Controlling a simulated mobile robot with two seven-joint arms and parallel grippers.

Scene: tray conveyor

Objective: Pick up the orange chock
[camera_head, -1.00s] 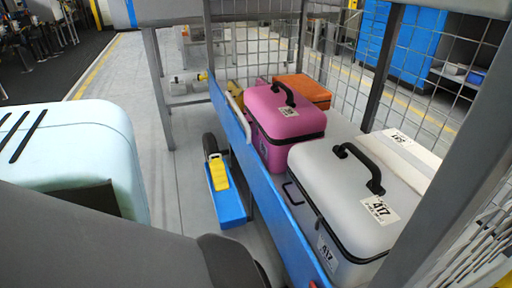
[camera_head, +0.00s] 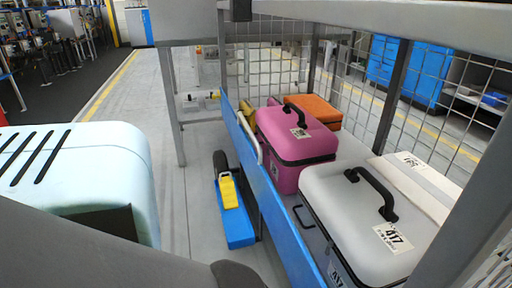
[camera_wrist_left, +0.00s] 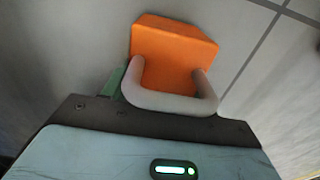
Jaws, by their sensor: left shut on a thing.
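The orange chock (camera_wrist_left: 172,52) shows in the left wrist view, a block with a pale U-shaped handle (camera_wrist_left: 170,101) on its near side. My left gripper (camera_wrist_left: 150,108) is at the handle and shut on the chock. A green finger part shows at the handle's left; the other fingertip is hidden. Pale grey floor with dark joint lines lies behind the chock. I cannot tell whether the chock touches the floor. Neither the chock nor my left gripper can be made out in the head view. My right gripper is not in view.
A wire-mesh cart with a blue side rail (camera_head: 270,195) fills the right. It carries a white case (camera_head: 365,220), a pink case (camera_head: 290,145) and an orange case (camera_head: 322,108). A blue block with a yellow top (camera_head: 229,192) lies beside a wheel. Floor left of it is clear.

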